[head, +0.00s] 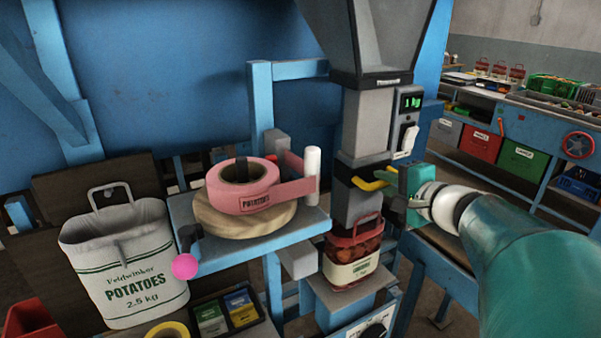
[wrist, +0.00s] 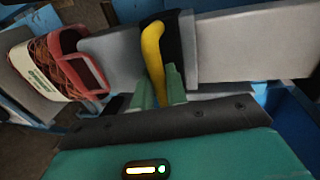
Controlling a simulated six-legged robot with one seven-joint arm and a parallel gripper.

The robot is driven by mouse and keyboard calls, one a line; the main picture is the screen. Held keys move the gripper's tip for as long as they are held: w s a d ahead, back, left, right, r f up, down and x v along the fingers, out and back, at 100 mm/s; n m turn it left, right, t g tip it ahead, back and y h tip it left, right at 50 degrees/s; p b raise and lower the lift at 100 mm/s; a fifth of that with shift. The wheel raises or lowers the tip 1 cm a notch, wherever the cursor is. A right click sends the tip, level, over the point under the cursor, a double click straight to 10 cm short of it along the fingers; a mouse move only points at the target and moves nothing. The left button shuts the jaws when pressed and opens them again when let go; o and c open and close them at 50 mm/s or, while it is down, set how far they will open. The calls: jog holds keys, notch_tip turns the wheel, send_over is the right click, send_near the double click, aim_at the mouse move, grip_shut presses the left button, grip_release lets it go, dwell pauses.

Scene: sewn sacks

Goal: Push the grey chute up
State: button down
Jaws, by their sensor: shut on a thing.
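The grey chute (head: 355,206) hangs under a black collar (head: 362,172) below the hopper, with a yellow handle (head: 368,185) at the collar. Its lower end comes down to the mouth of a red net bag (head: 353,255) with a white label; how far it reaches inside is hard to tell. My gripper (head: 388,180) comes from the right and is shut on the yellow handle. In the wrist view the green fingers (wrist: 160,88) close on the yellow handle (wrist: 152,50). The chute (wrist: 110,50) lies left of it there, against the red bag (wrist: 68,65).
A pink tape roll (head: 243,187) sits on a round wooden disc on the blue shelf (head: 240,255), left of the chute. A white potato sack (head: 122,262) stands at the left. A scale display (head: 411,101) is above my gripper. Benches with crates stand behind right.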

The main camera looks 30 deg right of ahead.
notch_tip(320, 180, up, 14)
jog(key=shift+a+r, duration=0.1)
jog(key=shift+r, duration=0.05)
jog(key=c, duration=1.5)
grip_release()
jog(key=shift+w, duration=0.15)
jog(key=v, duration=1.4)
